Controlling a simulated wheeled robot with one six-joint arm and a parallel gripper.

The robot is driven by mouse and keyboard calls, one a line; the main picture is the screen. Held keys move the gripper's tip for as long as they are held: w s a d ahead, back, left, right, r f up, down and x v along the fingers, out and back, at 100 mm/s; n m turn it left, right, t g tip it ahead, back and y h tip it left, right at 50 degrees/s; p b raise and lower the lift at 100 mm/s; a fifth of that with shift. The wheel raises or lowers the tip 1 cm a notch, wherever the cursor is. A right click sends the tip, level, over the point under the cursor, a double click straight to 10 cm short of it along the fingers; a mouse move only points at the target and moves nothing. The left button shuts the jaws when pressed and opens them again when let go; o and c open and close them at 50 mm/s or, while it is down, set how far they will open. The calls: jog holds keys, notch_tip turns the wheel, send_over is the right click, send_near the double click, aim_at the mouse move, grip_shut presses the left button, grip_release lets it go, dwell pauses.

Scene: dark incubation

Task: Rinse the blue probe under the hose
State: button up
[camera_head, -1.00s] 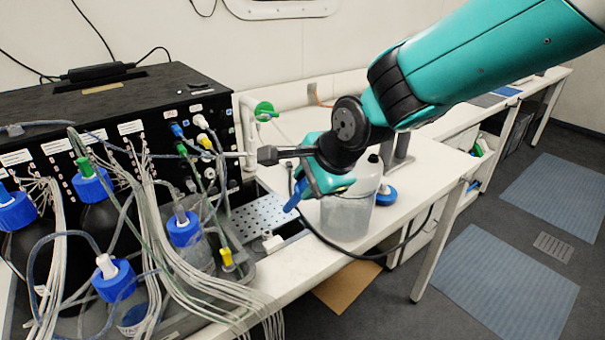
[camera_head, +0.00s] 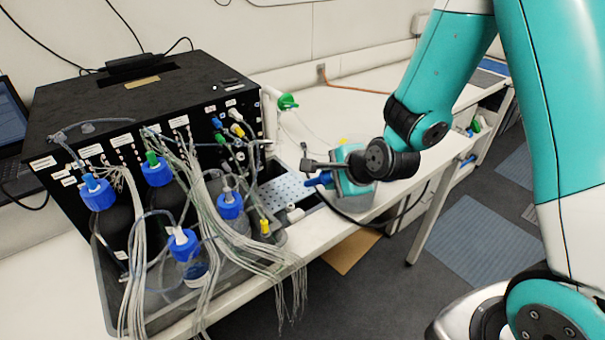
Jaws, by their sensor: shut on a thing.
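My gripper (camera_head: 332,178) is shut on the blue probe (camera_head: 317,181). The probe's blue end sticks out to the left of the gripper; the rest of it is hidden by the jaws. A black cable hangs in a loop below the gripper. The gripper is above the bench, just right of a perforated metal plate (camera_head: 284,194). A white pipe with a green valve (camera_head: 287,101) stands up behind the plate, to the left of and farther back than the probe. I take it for the hose fitting; its outlet is not clear. I see no water.
Left of the plate is a black instrument box (camera_head: 120,108). Several blue-capped bottles (camera_head: 229,206) and bundles of thin tubes (camera_head: 215,235) crowd its front. A small white fitting (camera_head: 294,212) lies by the plate's front edge. The bench behind my arm is mostly clear.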

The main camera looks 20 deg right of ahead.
jog(key=shift+w+a+f, duration=0.15)
jog(key=shift+w, duration=0.35)
jog(key=w+a+f, duration=0.1)
jog(key=w+a, duration=0.3)
jog(key=w, duration=0.7)
jog(key=shift+w+f, duration=0.2)
jog(key=shift+f, duration=0.15)
dwell(0.6)
jog(key=s+d, duration=0.1)
jog(key=s, duration=0.3)
jog(key=s+d+r, duration=0.1)
jog(key=s, duration=0.3)
jog(key=s+d+r+b, duration=0.1)
jog(key=s+d, duration=0.1)
jog(key=s, duration=0.2)
jog(key=shift+s+d, duration=0.1)
jog(key=shift+s, duration=0.1)
